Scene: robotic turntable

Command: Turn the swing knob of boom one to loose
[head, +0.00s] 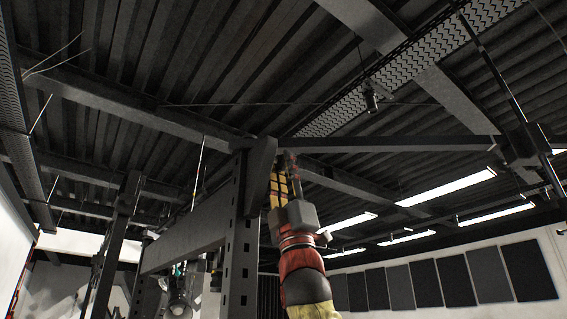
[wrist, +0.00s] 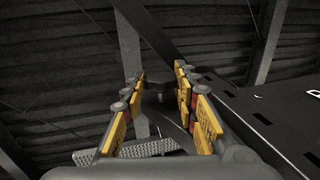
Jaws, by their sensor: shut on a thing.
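My gripper (head: 285,158) reaches up to the top of a dark perforated post (head: 241,225) in the head view. Its yellow-sided fingers point upward, beside the near end of a dark boom (head: 400,144) that runs off to the right. In the wrist view my gripper (wrist: 160,76) has its fingertips on either side of a small dark knob (wrist: 157,86), and it is shut on this knob. The knob's lower part and any loose or tight marking cannot be made out. In the head view the fingers and the bracket hide the knob.
A horizontal dark beam (head: 185,246) joins the post from the left. A lamp-like fixture (head: 178,304) hangs below it. A dark box (head: 521,146) sits at the boom's far right end. Open air lies right of my arm, below the boom.

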